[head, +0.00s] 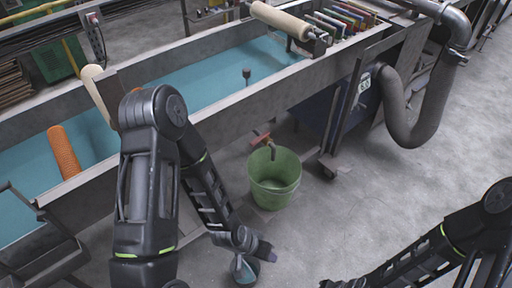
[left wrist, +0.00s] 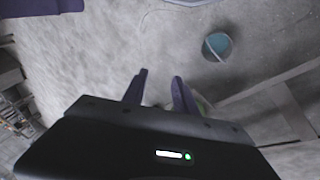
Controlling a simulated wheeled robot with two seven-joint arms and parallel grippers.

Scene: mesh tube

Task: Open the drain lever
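The red drain lever (head: 260,138) sits at a downturned spout (head: 273,152) low on the trough's near wall, above a green bucket (head: 275,190). My left gripper (head: 266,250) is in front of and below the lever, apart from it, over the floor near a small blue-lined bucket (head: 244,272). In the left wrist view its two fingers (left wrist: 160,84) are spread with nothing between them; the lever is not seen there. The blue-lined bucket also shows in that view (left wrist: 216,46). My right gripper (head: 330,284) is at the bottom edge, mostly cut off.
The long trough (head: 235,120) holds blue liquid (head: 190,85) and an orange mesh tube (head: 64,152). A castered dark cabinet (head: 322,115) and a thick grey pipe (head: 400,110) stand right of the green bucket. The floor to the right is clear.

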